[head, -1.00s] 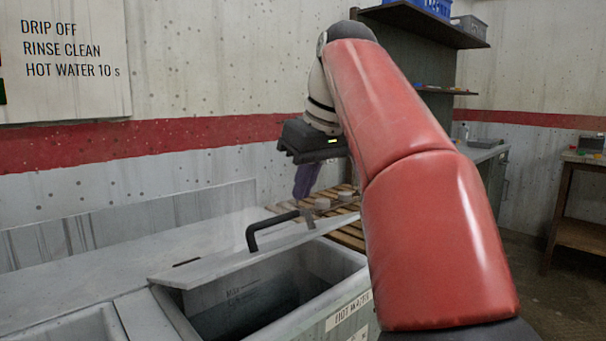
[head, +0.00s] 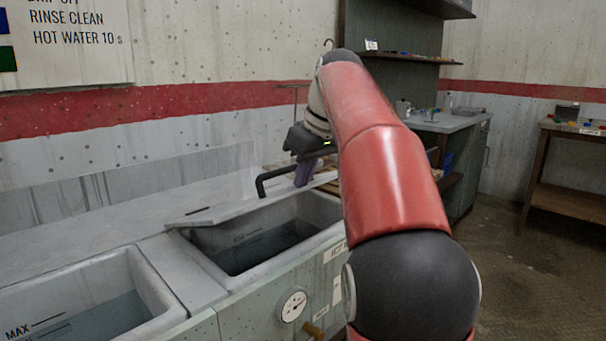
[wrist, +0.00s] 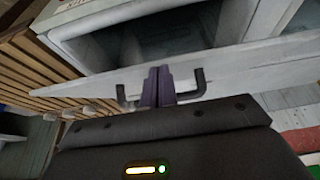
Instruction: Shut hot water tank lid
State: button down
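The hot water tank (head: 285,262) stands open in the head view, with dark water inside. Its pale lid (head: 225,212) is raised along the back edge of the opening; its exact tilt is hard to tell. The lid (wrist: 240,62) also crosses the wrist view. A black bar handle (head: 268,181) stands on the lid. My gripper (head: 302,178) is at the right part of the handle. In the wrist view its purple fingers (wrist: 158,84) are together and cover the middle of the handle (wrist: 199,84). The bar runs out on both sides of them; I cannot tell whether they touch it.
An open basin with water (head: 100,310) lies to the left of the tank. A gauge (head: 292,305) and a brass tap (head: 314,330) are on the front. A wooden slatted rack (wrist: 35,65) lies beside the tank. Open floor (head: 520,270) lies at the right.

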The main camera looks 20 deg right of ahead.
jog(key=s+f+t+b, duration=0.1)
jog(key=f+b, duration=0.3)
jog(key=b, duration=0.1)
jog(key=s+f+t+b, duration=0.1)
jog(key=f+b, duration=0.2)
jog(key=b, duration=0.2)
jog(key=s+d+f+t+y+b, duration=0.1)
jog(key=f+b, duration=0.3)
jog(key=shift+s+d+f+b, duration=0.1)
jog(key=shift+s+f+b, duration=0.05)
jog(key=shift+f+b, duration=0.25)
notch_tip(320, 180, up, 5)
jog(key=p, duration=0.4)
jog(key=shift+f, duration=0.2)
jog(key=s+f+p+v, duration=0.1)
jog(key=p+v, duration=0.2)
jog(key=v, duration=0.7)
jog(key=s+a+f+m+h+p, duration=0.1)
jog(key=s+a+f, duration=0.3)
jog(key=f, duration=0.5)
jog(key=s+a+f+m+g+p, duration=0.1)
jog(key=s+a+f, duration=0.4)
jog(key=f, duration=0.4)
jog(key=s+a+f+m+h+p, duration=0.1)
jog(key=s+a+f, duration=0.3)
jog(key=f, duration=0.5)
jog(key=shift+s+a+m+g+h, duration=0.3)
jog(key=shift+s+a+m+g, duration=0.15)
jog(key=shift+s, duration=0.7)
